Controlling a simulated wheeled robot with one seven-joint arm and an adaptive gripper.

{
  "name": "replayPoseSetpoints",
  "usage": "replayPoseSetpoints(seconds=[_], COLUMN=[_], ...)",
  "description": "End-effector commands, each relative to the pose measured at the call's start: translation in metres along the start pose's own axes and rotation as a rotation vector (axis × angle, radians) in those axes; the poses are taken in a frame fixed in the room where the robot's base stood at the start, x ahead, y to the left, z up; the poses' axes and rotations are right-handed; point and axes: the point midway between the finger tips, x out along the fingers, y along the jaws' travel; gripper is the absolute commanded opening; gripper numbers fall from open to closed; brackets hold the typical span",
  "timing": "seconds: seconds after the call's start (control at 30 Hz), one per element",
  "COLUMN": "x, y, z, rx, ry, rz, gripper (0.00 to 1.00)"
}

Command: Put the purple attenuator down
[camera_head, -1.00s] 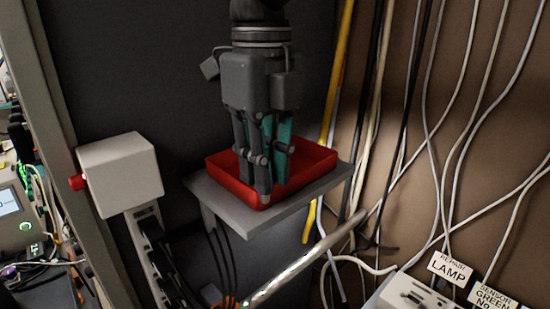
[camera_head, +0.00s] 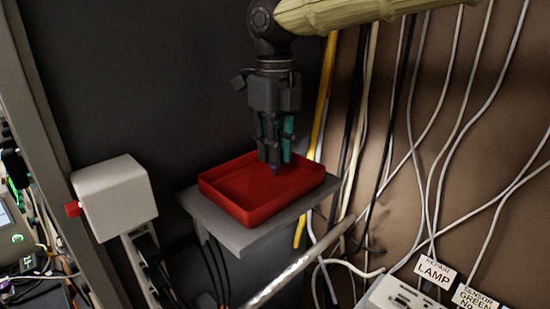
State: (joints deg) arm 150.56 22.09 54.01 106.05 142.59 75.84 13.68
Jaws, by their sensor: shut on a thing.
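My gripper (camera_head: 274,158) points down over the back right part of a red tray (camera_head: 258,216). Its fingers are close together, with teal parts showing on them. A small dark purple bit, the purple attenuator (camera_head: 275,169), shows at the fingertips. Most of it is hidden by the fingers, and I cannot tell whether it touches the tray floor. The rest of the tray floor in view looks empty.
The tray rests on a grey shelf (camera_head: 236,238) against a dark wall panel. A white box (camera_head: 115,197) with a red knob stands to the left. Hanging cables and a yellow cable (camera_head: 323,100) are close on the right. A metal pipe (camera_head: 300,264) runs below.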

Motion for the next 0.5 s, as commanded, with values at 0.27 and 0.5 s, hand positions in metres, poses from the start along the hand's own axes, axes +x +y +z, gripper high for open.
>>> replayPoseSetpoints(seconds=[0.27,0.5], x=[0.016,0.036], y=[-0.002,-0.002], z=[0.001,0.001], rx=[-0.001,0.000], ry=[0.002,0.000], rz=[0.000,0.000], gripper=[0.00,0.00])
